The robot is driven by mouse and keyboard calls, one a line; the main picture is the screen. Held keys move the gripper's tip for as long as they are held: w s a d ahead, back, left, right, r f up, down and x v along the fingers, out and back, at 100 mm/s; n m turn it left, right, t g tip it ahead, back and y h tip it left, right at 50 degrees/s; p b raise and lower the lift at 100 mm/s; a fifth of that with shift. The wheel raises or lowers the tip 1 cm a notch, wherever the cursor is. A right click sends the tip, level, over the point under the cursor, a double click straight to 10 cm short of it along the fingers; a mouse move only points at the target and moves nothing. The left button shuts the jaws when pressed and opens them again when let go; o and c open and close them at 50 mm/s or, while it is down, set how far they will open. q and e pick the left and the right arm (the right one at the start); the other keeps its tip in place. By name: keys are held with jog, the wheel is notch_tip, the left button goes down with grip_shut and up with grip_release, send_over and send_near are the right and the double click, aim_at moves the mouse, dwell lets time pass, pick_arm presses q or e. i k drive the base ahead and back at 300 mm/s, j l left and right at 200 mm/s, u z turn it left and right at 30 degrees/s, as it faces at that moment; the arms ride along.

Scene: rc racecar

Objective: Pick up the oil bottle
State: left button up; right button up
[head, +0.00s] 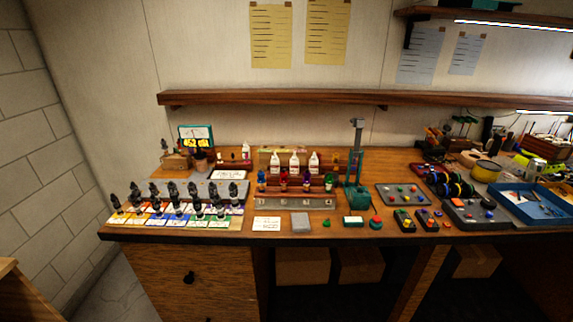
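Which bottle is the oil bottle I cannot tell at this size. Three white bottles with dark markings stand upright in a row on a tiered wooden rack: a left white bottle (275,163), a middle white bottle (294,164) and a right white bottle (314,163). Small coloured bottles stand on the tier below, among them a red one (284,182) and a green one (328,182). A smaller white bottle (246,152) stands farther left at the back. Neither of my grippers is in the head view.
The wooden workbench (385,229) carries several dark-topped items on coloured cards (165,219) at left. A green stand with a tall post (357,165) is right of the rack. A blue tray (540,212) sits far right. A wall shelf (270,97) runs above.

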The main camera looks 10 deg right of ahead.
aim_at(295, 162)
jog(key=i+j, duration=0.35)
jog(key=j, duration=0.15)
jog(key=i+j, duration=0.3)
jog(key=j, duration=0.15)
jog(key=i+j, duration=0.35)
jog(key=j, duration=0.15)
jog(key=i+j, duration=0.35)
jog(key=k+l+z, duration=0.15)
jog(key=l+z, duration=0.25)
jog(key=j+u, duration=0.1)
jog(key=j, duration=0.2)
jog(key=i, duration=0.05)
